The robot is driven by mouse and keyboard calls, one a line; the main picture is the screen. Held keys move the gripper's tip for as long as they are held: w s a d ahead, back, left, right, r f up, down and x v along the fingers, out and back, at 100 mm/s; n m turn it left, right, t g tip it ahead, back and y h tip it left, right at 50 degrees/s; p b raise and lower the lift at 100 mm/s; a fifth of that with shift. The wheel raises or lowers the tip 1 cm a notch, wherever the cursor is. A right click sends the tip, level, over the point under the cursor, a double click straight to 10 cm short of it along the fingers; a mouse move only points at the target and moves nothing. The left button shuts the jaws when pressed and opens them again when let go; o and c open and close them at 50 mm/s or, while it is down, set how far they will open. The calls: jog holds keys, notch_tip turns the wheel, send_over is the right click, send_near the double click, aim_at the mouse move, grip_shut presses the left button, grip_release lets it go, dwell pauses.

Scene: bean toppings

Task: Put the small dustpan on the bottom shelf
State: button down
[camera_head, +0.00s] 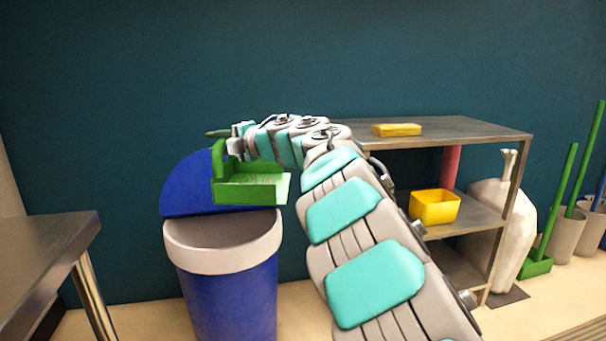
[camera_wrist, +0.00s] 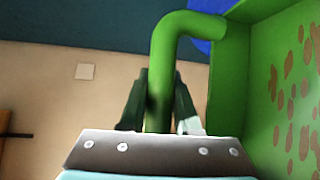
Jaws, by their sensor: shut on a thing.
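The small green dustpan (camera_head: 252,190) hangs in the air above the open blue bin, at the left of my arm in the head view. My gripper (camera_head: 232,140) is shut on its handle. In the wrist view the fingers of my gripper (camera_wrist: 160,98) close around the bent green handle, and the dustpan's pan (camera_wrist: 285,95) fills the right side with several brown spots on it. The shelf unit stands at the right; its bottom shelf (camera_head: 456,267) is partly hidden behind my arm.
The blue bin (camera_head: 225,285) has a pale rim and a raised blue lid (camera_head: 185,188). A yellow sponge (camera_head: 397,130) lies on the top shelf, a yellow box (camera_head: 435,207) on the middle one. A metal table (camera_head: 45,240) is at left. A white vase-like object (camera_head: 490,235) stands beside the shelves.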

aim_at(253, 178)
jog(key=w+d+f+m+t+h, duration=0.1)
jog(key=d+f, duration=0.1)
jog(key=w+d+f+m+t+h, duration=0.1)
jog(key=w+d+f, duration=0.1)
jog(key=d, duration=0.1)
jog(key=w+d+f+m+t+h+p, duration=0.1)
jog(key=d+f, duration=0.1)
jog(key=shift+w+d, duration=0.15)
jog(key=shift+w, duration=0.2)
jog(key=d+f+m+t+h+p, duration=0.15)
jog(key=d+f+m+h, duration=0.35)
jog(key=d, duration=0.9)
jog(key=d+f+m+t+h+p, duration=0.1)
jog(key=d+f+m+t+h, duration=0.2)
jog(key=d+f+h, duration=0.75)
jog(key=s+d+m+g, duration=0.1)
jog(key=s+d+m, duration=0.2)
jog(key=s, duration=0.7)
jog(key=shift+s+d+m, duration=0.3)
jog(key=shift+s+m, duration=0.05)
jog(key=shift+m, duration=0.05)
jog(key=shift+a+f, duration=0.1)
jog(key=shift+a, duration=0.05)
jog(key=shift+f, duration=0.1)
dwell(2.0)
